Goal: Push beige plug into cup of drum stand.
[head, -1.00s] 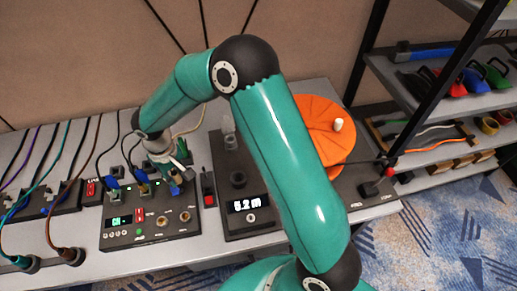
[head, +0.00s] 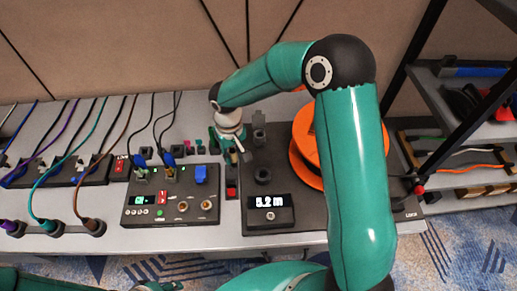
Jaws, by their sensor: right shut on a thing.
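The drum stand (head: 284,214) is a dark base with an orange drum (head: 303,150) and a display reading 5.2 m. A dark round cup (head: 263,176) rises from its left part, in front of an upright grey block (head: 259,137). My right gripper (head: 236,156) points down at the stand's left edge, left of and a little behind the cup. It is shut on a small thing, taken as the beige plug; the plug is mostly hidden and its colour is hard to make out. My left gripper is not clearly in view.
Several cables lie further left on the grey bench (head: 180,241). My right arm covers part of the drum. A shelf rack (head: 470,140) stands at right.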

